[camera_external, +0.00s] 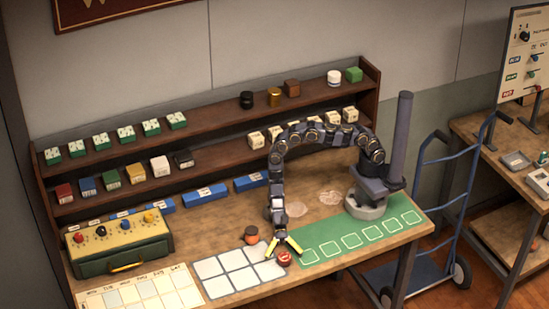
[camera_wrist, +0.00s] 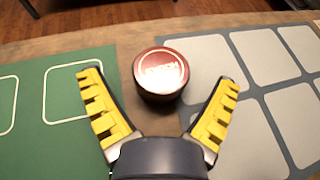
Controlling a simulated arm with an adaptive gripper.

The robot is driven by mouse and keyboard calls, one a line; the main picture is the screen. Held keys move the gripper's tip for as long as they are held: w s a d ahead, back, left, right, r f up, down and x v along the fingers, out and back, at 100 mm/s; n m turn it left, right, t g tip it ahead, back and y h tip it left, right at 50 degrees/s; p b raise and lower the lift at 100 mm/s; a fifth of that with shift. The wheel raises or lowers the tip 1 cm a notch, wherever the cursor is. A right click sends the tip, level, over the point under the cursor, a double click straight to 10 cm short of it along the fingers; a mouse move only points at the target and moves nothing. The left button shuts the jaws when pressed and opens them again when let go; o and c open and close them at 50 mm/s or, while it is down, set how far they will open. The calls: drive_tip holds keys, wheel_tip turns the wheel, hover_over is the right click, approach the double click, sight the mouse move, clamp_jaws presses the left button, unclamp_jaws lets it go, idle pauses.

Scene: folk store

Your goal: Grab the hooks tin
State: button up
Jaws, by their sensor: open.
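In the wrist view the tin (camera_wrist: 160,72) stands upright, ahead of my palm and between the tips of the yellow-padded fingers. My gripper (camera_external: 285,247) is open and low over the bench at the tin. A clear gap shows on each side of the tin.
An orange-and-dark round jar (camera_external: 251,235) stands close behind and left of the tin. The green mat (camera_external: 327,252) on the right and the grid mat (camera_external: 213,268) on the left look empty. A control box (camera_external: 118,245) is at the far left. Shelves (camera_external: 215,152) with small boxes line the back.

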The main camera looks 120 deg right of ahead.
drive_tip(key=shift+w+a+f, duration=0.15)
drive_tip(key=shift+a+f, duration=0.1)
drive_tip(key=shift+a, duration=0.2)
drive_tip(key=c, duration=1.2)
drive_tip(key=shift+r, duration=0.2)
